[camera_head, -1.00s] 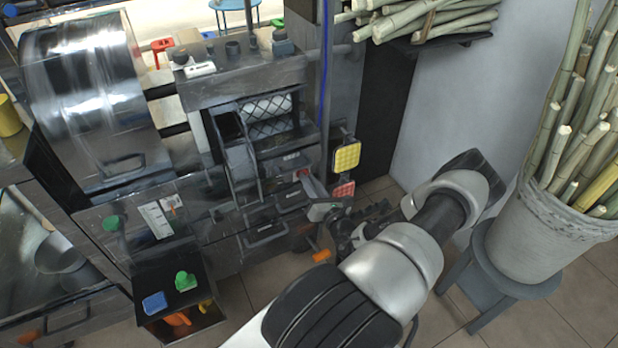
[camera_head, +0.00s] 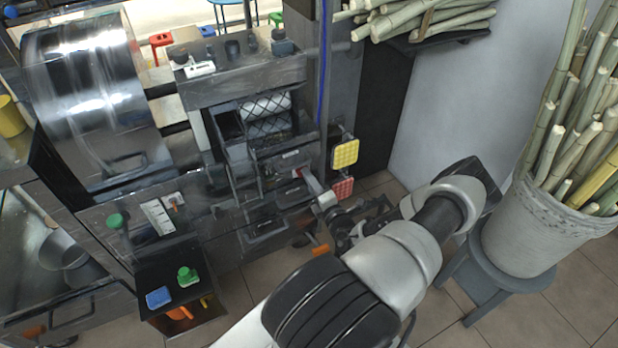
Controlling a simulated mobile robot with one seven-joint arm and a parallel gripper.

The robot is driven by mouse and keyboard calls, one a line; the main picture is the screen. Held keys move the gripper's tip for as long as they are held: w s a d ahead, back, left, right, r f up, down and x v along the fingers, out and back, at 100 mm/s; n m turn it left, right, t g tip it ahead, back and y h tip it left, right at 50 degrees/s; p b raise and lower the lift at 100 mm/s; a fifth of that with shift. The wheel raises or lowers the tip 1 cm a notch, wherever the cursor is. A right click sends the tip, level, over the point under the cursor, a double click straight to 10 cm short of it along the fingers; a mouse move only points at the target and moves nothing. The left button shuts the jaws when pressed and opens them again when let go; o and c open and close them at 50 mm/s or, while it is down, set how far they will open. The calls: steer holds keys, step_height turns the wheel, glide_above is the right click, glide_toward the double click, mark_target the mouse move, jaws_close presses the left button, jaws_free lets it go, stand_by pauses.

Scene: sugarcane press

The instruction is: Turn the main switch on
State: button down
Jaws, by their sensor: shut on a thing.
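A grey lever with a red part at its base (camera_head: 313,184) sticks out from the front right of the press; it looks like the main switch. Its outer end points down and to the right. My gripper (camera_head: 331,207) is at that outer end, low in the middle of the view, and appears shut on it. My arm reaches in from the lower right. The fingertips are small and dark, partly hidden by my wrist, so the exact grip is hard to make out.
The press has a big shiny drum (camera_head: 90,85) at left. Yellow (camera_head: 345,153) and red (camera_head: 343,188) pads sit just beside the lever. A dark box (camera_head: 180,265) stands lower left.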

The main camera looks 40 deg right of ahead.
steer(key=shift+f+m, duration=0.1)
steer(key=shift+m, duration=1)
steer(key=c, duration=1.8)
jaws_free()
steer(key=shift+o, duration=0.2)
steer(key=p+v, duration=0.2)
steer(key=v, duration=1.5)
steer(key=shift+s, duration=0.2)
steer(key=shift+r, duration=0.2)
